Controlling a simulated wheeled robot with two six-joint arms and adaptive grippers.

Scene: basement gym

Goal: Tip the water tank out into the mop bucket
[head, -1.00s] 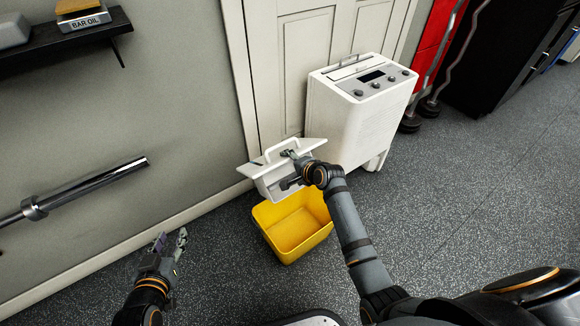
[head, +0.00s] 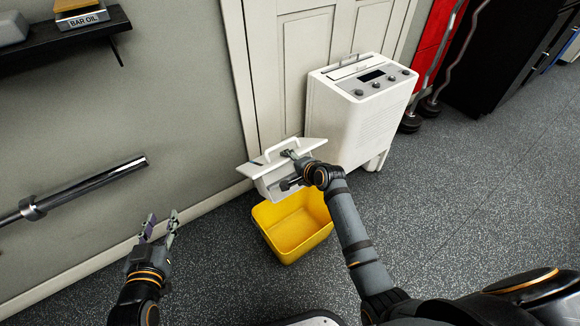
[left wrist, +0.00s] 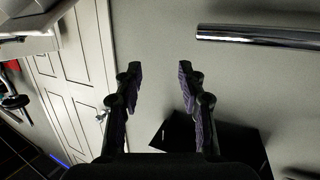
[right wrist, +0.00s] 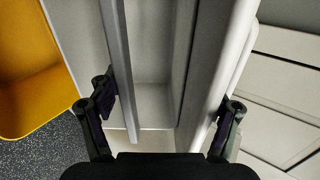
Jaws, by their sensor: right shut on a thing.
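The white water tank (head: 272,180), with a handle on its top, is in the air above the back left part of the yellow mop bucket (head: 297,232). My right gripper (head: 291,168) is shut on the tank's near side; in the right wrist view the tank (right wrist: 154,60) fills the space between the fingers. The bucket stands on the floor, its visible inside looks empty, and the tank hides its back edge. I cannot tell how far the tank is tilted. My left gripper (head: 159,230) is open and empty, left of the bucket; its spread fingers show in the left wrist view (left wrist: 158,85).
A white dehumidifier-like appliance (head: 350,115) stands behind and right of the bucket, by the panelled door (head: 285,70). A steel bar (head: 90,185) juts along the left wall, below a black shelf (head: 70,38).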

